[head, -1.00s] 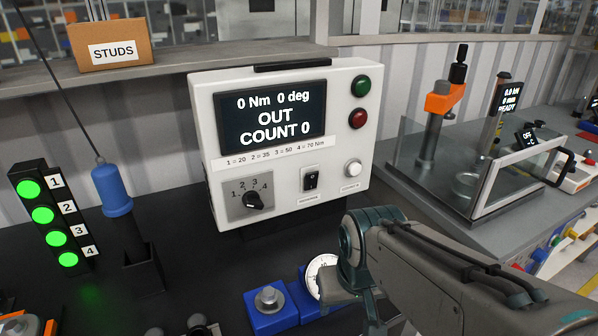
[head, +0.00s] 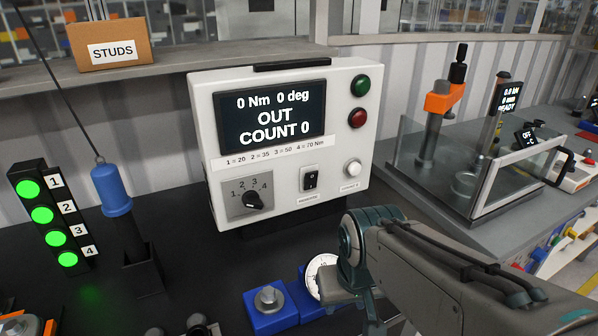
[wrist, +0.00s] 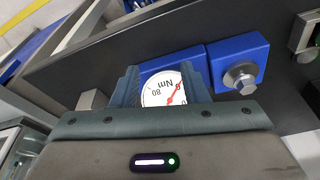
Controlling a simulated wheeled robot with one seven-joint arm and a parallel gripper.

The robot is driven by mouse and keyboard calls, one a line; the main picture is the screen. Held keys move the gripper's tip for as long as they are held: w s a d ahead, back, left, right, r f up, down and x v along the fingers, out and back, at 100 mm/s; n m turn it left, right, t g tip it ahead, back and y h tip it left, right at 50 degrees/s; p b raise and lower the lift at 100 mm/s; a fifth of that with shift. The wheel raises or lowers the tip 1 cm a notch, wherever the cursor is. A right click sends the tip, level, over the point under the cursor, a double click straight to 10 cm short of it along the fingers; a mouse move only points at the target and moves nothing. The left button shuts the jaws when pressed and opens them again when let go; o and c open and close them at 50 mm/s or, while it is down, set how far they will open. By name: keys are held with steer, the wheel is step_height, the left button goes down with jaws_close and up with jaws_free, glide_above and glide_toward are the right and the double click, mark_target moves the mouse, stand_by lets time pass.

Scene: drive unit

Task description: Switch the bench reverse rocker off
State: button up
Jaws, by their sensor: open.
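The bench reverse rocker appears to be the small black rocker switch (head: 310,180) on the front of the white controller box (head: 277,205), right of the rotary selector knob (head: 252,201). Its label is too small to read, and I cannot tell surely which side is pressed. The screen (head: 270,117) reads 0 Nm, 0 deg, OUT, COUNT 0. My gripper (wrist: 162,74) is open and empty in the wrist view, over the white dial gauge (wrist: 162,90) in its blue block. In the head view my arm is low, right of and below the rocker; the fingertips are not clear there.
Green button (head: 362,85), red button (head: 358,118) and white button (head: 353,168) line the box's right side. A blue tool (head: 112,190) hangs at left beside the green lamp stack (head: 48,215). A glass-guarded press (head: 480,180) stands right. Bench before the box is partly clear.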

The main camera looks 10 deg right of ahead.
jaws_close()
stand_by(1.4)
